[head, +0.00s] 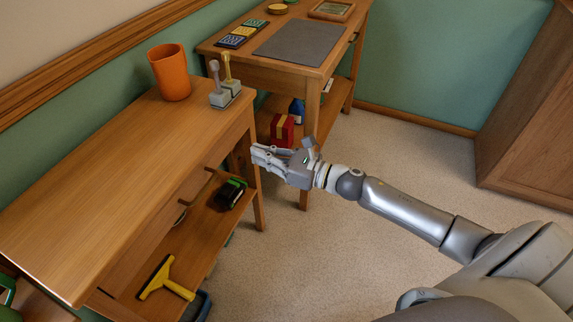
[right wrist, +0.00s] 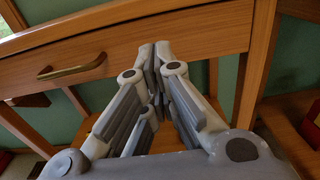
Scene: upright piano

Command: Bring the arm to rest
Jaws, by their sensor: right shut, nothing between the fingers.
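My right arm (head: 400,207) stretches in from the right in the head view. Its gripper (head: 256,155) is in front of the right end of the near wooden table (head: 95,215), about level with its drawer front. The fingers are shut and empty. In the right wrist view the right gripper (right wrist: 154,50) also shows shut, its fingertips in front of the drawer front (right wrist: 190,32). I cannot tell whether they touch the wood. My left gripper is not in view.
An orange cup (head: 169,72) and a small stand with two upright handles (head: 221,95) are on the near table. A yellow squeegee (head: 166,281) and a dark green-edged item (head: 231,193) lie on its shelf. A second table (head: 290,73) stands behind. Carpet (head: 330,260) is clear below my arm.

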